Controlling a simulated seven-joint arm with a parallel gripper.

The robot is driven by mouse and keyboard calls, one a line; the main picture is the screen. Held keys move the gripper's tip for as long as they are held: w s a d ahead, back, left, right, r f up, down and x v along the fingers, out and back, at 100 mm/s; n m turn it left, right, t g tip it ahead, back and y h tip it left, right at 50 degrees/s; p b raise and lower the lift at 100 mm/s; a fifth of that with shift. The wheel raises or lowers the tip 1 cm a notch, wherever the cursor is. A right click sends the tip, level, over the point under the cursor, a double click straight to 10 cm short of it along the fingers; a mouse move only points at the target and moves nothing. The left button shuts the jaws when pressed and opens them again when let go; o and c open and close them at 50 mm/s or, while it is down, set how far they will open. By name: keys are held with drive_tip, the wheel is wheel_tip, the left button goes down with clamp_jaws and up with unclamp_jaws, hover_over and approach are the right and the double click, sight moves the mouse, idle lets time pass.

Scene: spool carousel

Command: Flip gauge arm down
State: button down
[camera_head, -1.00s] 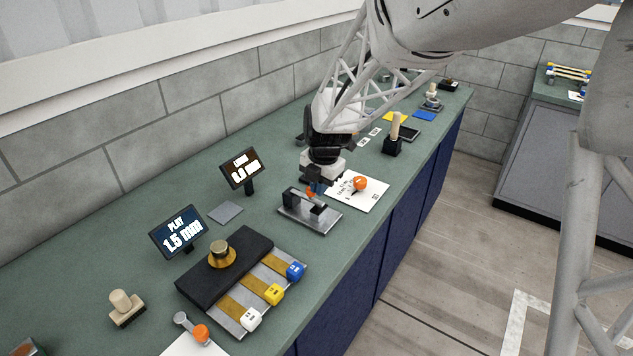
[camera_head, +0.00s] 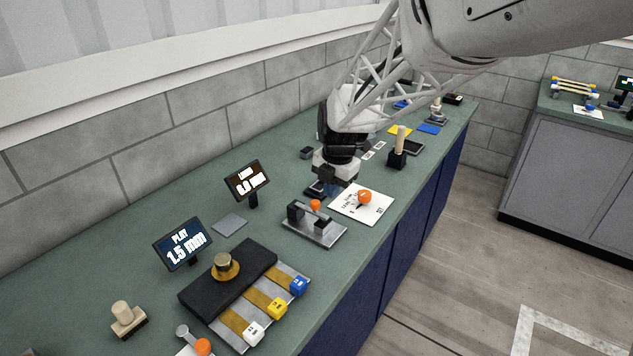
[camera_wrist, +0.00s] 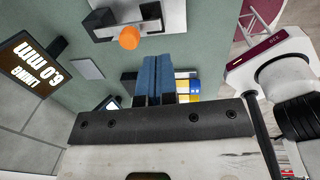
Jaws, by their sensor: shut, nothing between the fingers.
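The gauge (camera_head: 327,236) is a metal plate with black blocks, in the middle of the bench in the head view. Its arm carries an orange knob (camera_head: 315,204), seen over the plate near the right block. The knob (camera_wrist: 129,37) also shows in the wrist view, at the edge of the gauge plate. I cannot tell exactly how the arm is angled. My gripper (camera_head: 331,189) is just behind and right of the knob, apart from it. Its blue fingers (camera_wrist: 165,76) are together, with nothing between them.
A white card (camera_head: 377,207) with another orange knob lies right of the gauge. A small display (camera_head: 247,180) stands to the left. A black block with coloured tabs (camera_head: 228,280) and a "PLAY 1.5 mm" display (camera_head: 182,240) are nearer. A wooden-handled tool (camera_head: 398,150) stands farther back.

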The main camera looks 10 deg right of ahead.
drive_tip(key=s+d+r, duration=0.2)
drive_tip(key=s+d, duration=0.3)
drive_tip(key=shift+r, duration=0.3)
idle(0.4)
drive_tip(key=s+r+m+t, duration=0.1)
drive_tip(key=s+r+m, duration=0.1)
drive_tip(key=s+m, duration=1)
drive_tip(key=s+a+r+m+h, duration=0.1)
drive_tip(key=s+r+m, duration=0.2)
drive_tip(key=s+m, duration=0.9)
drive_tip(key=shift+s+a+m+t, duration=0.2)
drive_tip(key=shift+s+m+t, duration=0.2)
drive_tip(key=shift+m, duration=1.2)
drive_tip(key=shift+w, duration=0.1)
